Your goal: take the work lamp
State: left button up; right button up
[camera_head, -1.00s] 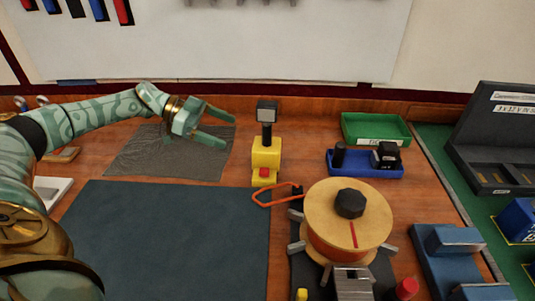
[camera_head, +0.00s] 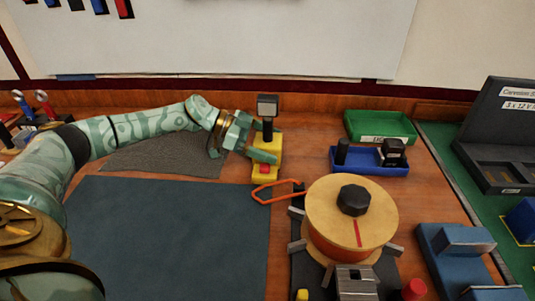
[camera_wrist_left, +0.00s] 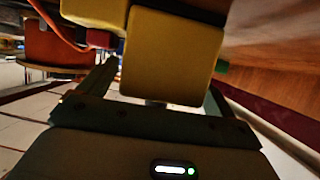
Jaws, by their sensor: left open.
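The work lamp (camera_head: 268,143) stands upright on the wooden bench, with a yellow body, a dark stem and a square grey head. My left gripper (camera_head: 264,140) is open at the lamp, with one finger by the stem and the other across the front of the yellow body. In the left wrist view the yellow body (camera_wrist_left: 172,55) fills the space between my open fingers (camera_wrist_left: 160,92). I cannot tell whether the fingers touch it. My right gripper is not in view.
A spool (camera_head: 350,215) with an orange cable loop (camera_head: 277,192) stands right of the lamp. A blue tray (camera_head: 370,168) and a green tray (camera_head: 380,127) sit behind it. A dark mat (camera_head: 170,240) lies in front, and a grey cloth mat (camera_head: 165,155) lies left.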

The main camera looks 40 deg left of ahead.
pick_arm(q)
jog(key=shift+r, duration=0.1)
jog(key=c, duration=1.4)
